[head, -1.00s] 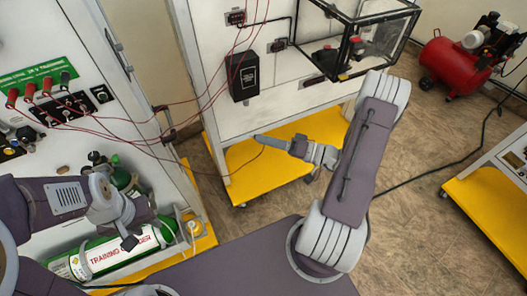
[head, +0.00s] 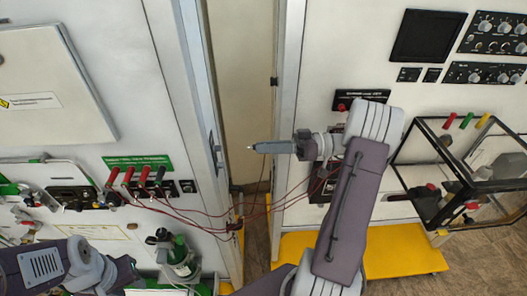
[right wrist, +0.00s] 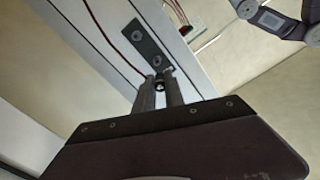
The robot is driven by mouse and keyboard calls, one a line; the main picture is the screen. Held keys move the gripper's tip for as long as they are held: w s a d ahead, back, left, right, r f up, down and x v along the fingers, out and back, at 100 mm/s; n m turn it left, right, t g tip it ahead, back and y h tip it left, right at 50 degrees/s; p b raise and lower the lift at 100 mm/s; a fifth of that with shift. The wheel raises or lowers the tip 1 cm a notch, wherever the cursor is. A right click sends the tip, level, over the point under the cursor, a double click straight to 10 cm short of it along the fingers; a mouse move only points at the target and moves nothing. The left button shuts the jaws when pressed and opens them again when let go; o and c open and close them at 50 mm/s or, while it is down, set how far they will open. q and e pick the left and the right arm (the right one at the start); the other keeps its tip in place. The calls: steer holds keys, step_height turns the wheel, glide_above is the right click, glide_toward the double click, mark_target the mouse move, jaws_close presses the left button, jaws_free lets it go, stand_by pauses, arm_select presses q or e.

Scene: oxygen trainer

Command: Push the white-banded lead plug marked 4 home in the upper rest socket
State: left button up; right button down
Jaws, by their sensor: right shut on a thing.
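My right gripper (head: 254,148) is shut, pointing left in the head view, in front of the gap between the two cabinets. A small pale tip shows at its fingers, and a thin red lead hangs from there. In the right wrist view the fingers (right wrist: 160,88) are closed around a small dark plug end (right wrist: 160,85); its white band and number cannot be read. A dark labelled plate (head: 362,95) with a red piece (head: 342,107) is on the right cabinet, partly behind my right arm. I cannot tell which socket is the upper rest. My left gripper (head: 118,289) is low left, its fingers unclear.
A black-framed clear box (head: 440,165) stands right of my right arm.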

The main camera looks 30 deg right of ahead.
steer(key=b, duration=0.1)
steer(key=f+n+b, duration=0.1)
steer(key=b, duration=0.1)
steer(key=shift+w, duration=0.25)
steer(key=x, duration=0.2)
steer(key=b+x, duration=0.2)
steer(key=x, duration=0.1)
steer(key=shift+w+a+r, duration=0.1)
steer(key=shift+a+r, duration=0.15)
steer(key=shift+a, duration=0.1)
steer(key=shift+w, duration=0.15)
steer(key=shift+f+b, duration=0.1)
steer(key=shift+b, duration=0.3)
